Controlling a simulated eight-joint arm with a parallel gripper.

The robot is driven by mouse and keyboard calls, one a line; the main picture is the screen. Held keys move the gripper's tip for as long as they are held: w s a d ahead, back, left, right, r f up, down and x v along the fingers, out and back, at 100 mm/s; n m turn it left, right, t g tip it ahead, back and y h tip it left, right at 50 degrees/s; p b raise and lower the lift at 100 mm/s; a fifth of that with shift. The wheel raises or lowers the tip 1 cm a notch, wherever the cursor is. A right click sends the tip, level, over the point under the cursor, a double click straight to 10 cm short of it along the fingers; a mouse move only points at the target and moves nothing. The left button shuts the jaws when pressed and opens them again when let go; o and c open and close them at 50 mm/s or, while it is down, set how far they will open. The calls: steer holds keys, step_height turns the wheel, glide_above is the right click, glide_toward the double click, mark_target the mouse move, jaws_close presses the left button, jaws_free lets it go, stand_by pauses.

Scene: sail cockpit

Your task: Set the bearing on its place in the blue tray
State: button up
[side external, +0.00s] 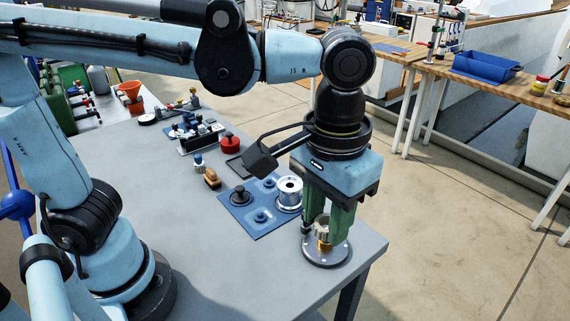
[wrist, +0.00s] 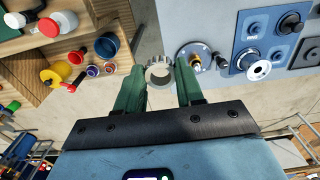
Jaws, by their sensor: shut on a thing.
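My gripper (side external: 328,221) is shut on a toothed metal ring (wrist: 159,74); its green fingers hold it from both sides in the wrist view. I cannot tell for sure whether this ring is the bearing. In the side view the ring (side external: 321,226) appears above a round grey flange (side external: 312,251) with a brass post. In the wrist view the flange (wrist: 188,50) is to the right, partly behind a finger. The blue tray (side external: 250,231) lies left of my gripper in the side view. It carries a black knobbed part (side external: 240,196), a silver cylinder (side external: 290,188) and blue raised seats (side external: 261,217).
A red part (side external: 229,142), a brown block (side external: 211,179) and a dark holder (side external: 199,142) stand farther back on the grey table (side external: 170,230). The flange lies near the table's front right corner. A wooden bench (side external: 480,83) with a blue bin (side external: 487,66) stands beyond.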

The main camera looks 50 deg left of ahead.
steer(key=shift+w+a, duration=0.1)
steer(key=w+a+f+n, duration=0.2)
steer(key=w+a, duration=0.2)
steer(key=a, duration=0.3)
steer(key=w+a+f+n, duration=0.2)
steer(key=w+a+f, duration=0.1)
steer(key=a, duration=0.4)
steer(key=w+a+f+n, duration=0.2)
steer(key=w+a+n, duration=0.1)
steer(key=a, duration=0.4)
steer(key=shift+w+a+f, duration=0.1)
steer(key=shift+w+f, duration=0.1)
steer(key=shift+w, duration=0.7)
steer(key=n, duration=0.2)
glide_toward(269, 181)
steer(key=shift+a+f, duration=0.1)
steer(key=shift+f, duration=3)
steer(key=shift+f, duration=0.6)
steer(key=o, duration=0.8)
steer(key=shift+c, duration=0.2)
